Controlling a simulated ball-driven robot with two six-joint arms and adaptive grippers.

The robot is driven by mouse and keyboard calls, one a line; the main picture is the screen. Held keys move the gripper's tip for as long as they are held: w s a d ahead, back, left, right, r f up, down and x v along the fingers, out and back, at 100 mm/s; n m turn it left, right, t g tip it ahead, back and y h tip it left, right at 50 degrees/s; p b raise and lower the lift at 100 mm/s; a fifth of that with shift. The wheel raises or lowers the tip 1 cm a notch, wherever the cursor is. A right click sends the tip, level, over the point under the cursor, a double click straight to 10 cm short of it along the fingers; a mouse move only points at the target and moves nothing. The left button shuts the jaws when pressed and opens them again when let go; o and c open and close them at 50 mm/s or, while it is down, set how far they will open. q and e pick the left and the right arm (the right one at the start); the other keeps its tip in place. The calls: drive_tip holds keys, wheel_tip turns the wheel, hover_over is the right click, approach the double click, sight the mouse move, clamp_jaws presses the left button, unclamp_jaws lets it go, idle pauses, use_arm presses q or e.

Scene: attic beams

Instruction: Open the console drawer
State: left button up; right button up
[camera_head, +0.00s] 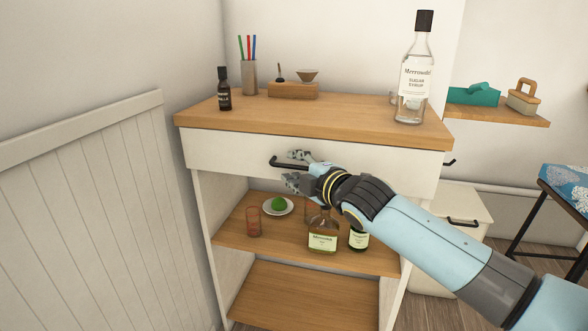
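The console (330,118) has a wooden top and a white drawer (225,150) just below it. The drawer front looks flush with the console. A dark bar handle (277,162) is on the drawer front; its right part is hidden behind my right gripper. My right gripper (291,168) comes in from the lower right with its fingers apart, one above and one below the level of the handle. A gap shows between the fingertips; I cannot tell if they touch the handle. My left gripper is not in view.
On the top stand a small dark bottle (224,90), a pen cup (249,78), a wooden block (293,90) and a tall syrup bottle (411,85). A glass (254,222), a plate (288,210) and bottles (322,240) are on the shelf below. A panelled wall (90,200) is left.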

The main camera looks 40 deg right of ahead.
drive_tip(key=shift+w, duration=0.3)
clamp_jaws()
idle(0.3)
